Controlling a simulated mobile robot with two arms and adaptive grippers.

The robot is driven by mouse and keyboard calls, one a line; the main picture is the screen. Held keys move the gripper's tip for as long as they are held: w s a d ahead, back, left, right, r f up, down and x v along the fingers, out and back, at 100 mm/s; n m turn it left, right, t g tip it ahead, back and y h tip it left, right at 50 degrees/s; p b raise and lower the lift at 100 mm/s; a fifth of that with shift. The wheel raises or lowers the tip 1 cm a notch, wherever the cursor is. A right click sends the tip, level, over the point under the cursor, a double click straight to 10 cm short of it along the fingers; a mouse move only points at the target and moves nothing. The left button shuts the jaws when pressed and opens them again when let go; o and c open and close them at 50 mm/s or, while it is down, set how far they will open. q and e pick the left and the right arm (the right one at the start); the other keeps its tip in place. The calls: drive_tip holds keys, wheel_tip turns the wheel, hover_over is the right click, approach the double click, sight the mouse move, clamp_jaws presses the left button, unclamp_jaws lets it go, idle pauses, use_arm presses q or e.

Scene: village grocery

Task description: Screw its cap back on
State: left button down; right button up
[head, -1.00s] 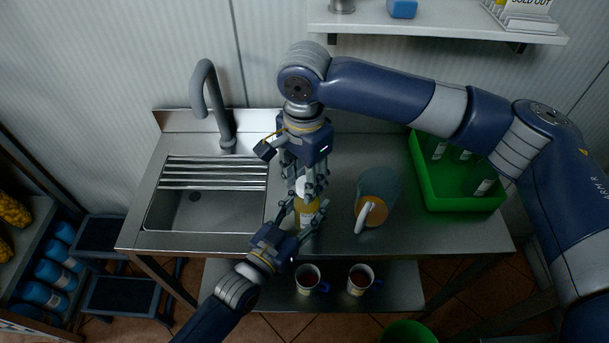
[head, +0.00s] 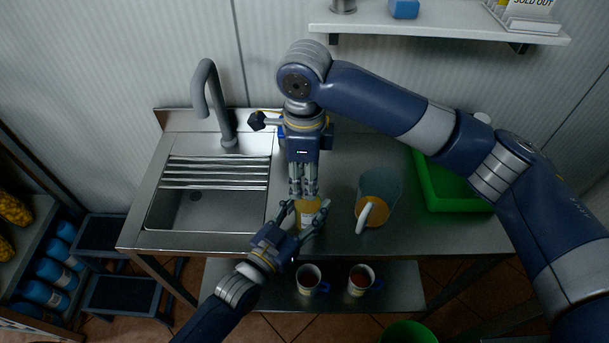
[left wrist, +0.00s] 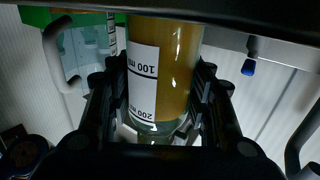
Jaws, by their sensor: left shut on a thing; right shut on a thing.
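The bottle (head: 306,213) of orange-yellow liquid stands on the steel counter. My left gripper (head: 309,217) is shut around its body from the front. In the left wrist view the bottle (left wrist: 160,70) appears inverted, with a white volume label, between the two fingers (left wrist: 160,105). My right gripper (head: 304,192) points straight down over the bottle's top, its fingers closed together at the neck. The cap is hidden between these fingers, so I cannot see how it sits on the neck.
A jug (head: 384,190) with orange liquid and a pale handle stands just right of the bottle. A green crate (head: 452,204) is at the right end. The sink (head: 205,208) is on the left. Two mugs (head: 308,279) (head: 361,279) stand on the lower shelf.

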drive_tip(key=o, duration=0.6)
drive_tip(key=shift+o, duration=0.2)
drive_tip(key=shift+r, duration=2.25)
drive_tip(key=shift+c, duration=0.4)
